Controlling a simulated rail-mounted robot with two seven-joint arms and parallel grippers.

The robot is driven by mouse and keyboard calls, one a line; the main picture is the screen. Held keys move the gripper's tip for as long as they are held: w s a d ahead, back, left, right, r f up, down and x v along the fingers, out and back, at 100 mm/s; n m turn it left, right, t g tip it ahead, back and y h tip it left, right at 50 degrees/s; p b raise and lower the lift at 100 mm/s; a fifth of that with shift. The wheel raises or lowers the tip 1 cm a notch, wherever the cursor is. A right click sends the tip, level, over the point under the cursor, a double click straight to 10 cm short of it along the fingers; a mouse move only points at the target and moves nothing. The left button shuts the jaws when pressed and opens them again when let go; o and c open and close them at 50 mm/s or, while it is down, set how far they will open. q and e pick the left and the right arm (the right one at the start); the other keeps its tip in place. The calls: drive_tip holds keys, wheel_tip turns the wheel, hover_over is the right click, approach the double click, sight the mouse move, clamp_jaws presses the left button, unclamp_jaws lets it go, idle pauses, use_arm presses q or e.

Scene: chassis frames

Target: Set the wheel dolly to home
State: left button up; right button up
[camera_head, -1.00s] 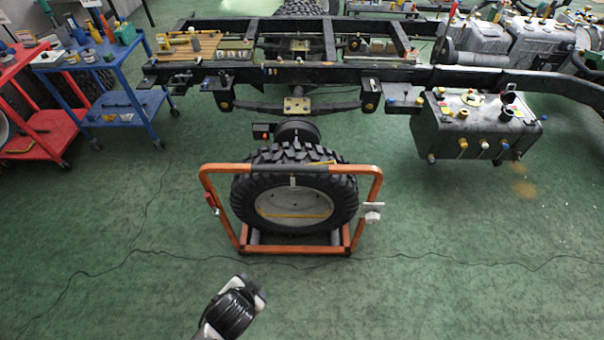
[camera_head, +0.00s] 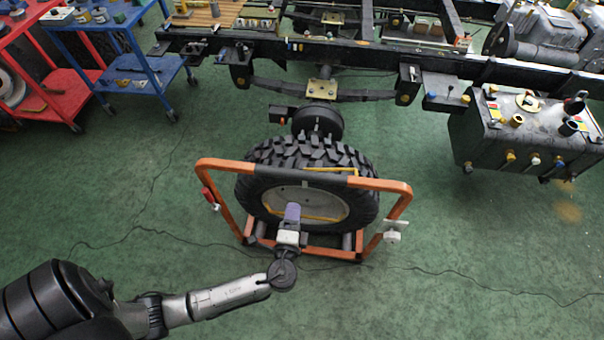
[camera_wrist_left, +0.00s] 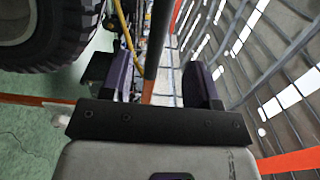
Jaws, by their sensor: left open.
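The wheel dolly (camera_head: 405,203) is an orange tube frame with a dark grey grip (camera_head: 297,170) along its top bar. It stands on the green floor with a large knobbly tyre (camera_head: 262,205) in it. The tyre faces the black hub (camera_head: 318,120) under the chassis. My left gripper (camera_head: 292,213) is in front of the wheel, below the top bar as seen from the head. In the left wrist view its two dark fingers (camera_wrist_left: 165,82) are apart and empty. A dark bar, which looks like the grip (camera_wrist_left: 157,40), shows beyond the gap between them. My right gripper is out of view.
The chassis frame (camera_head: 440,66) spans the back, with a grey tank (camera_head: 520,140) at right. A blue cart (camera_head: 150,78) and a red cart (camera_head: 75,85) stand at left. A thin cable crosses the floor. Floor on both sides of the dolly is clear.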

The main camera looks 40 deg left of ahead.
sight(300, 179)
use_arm(q)
drive_tip(key=x, duration=1.3)
drive_tip(key=shift+a+r, duration=0.1)
drive_tip(key=shift+r, duration=0.05)
clamp_jaws()
